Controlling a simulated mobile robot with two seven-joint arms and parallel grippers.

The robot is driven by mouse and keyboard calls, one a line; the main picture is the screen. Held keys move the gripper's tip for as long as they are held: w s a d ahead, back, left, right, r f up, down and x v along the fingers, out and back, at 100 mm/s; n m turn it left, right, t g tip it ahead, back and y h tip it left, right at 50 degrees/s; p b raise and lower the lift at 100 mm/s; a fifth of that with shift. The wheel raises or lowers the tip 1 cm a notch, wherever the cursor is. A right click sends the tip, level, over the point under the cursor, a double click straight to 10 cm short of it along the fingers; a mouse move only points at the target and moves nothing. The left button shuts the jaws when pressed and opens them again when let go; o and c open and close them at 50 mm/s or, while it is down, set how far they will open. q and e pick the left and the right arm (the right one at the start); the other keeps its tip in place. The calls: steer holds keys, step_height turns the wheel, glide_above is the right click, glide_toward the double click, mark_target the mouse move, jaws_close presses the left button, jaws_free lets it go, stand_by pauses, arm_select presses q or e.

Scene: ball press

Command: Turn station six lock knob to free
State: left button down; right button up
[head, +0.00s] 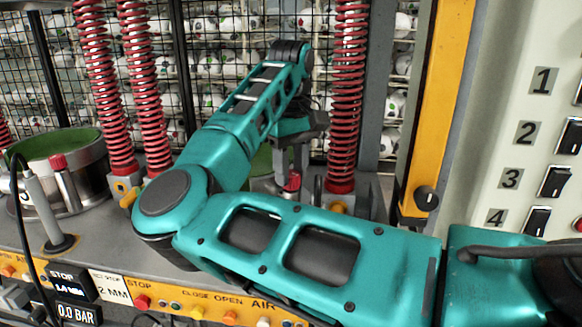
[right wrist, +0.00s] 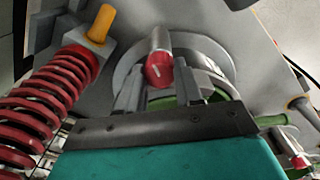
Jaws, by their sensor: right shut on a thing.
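The lock knob (head: 292,183) is a small red cap on a grey post, partly hidden behind my right arm in the head view. My right gripper (head: 291,168) reaches down onto it from above. In the right wrist view the red knob (right wrist: 158,72) has a pale mark on its face. The fingers of my right gripper (right wrist: 158,88) stand on either side of it, shut on it. A round grey-rimmed holder (right wrist: 215,62) with green inside lies right behind it. The station's number is not readable here. My left gripper is not in view.
Red springs (head: 347,95) rise close beside the right gripper. A second green-topped holder (head: 60,143) with its own red knob (head: 58,162) is at left. A button strip (head: 230,318) runs along the front. A numbered switch panel (head: 510,150) and yellow post (head: 437,95) stand at right.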

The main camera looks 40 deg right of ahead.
steer(key=shift+c, duration=0.8)
steer(key=shift+n, duration=0.3)
steer(key=n+b, duration=0.1)
steer(key=n, duration=0.1)
steer(key=shift+n+b, duration=0.3)
steer(key=shift+b, duration=0.05)
steer(key=shift+n+b, duration=0.45)
steer(key=shift+n, duration=0.95)
steer(key=o, duration=1)
steer(key=shift+o, duration=0.2)
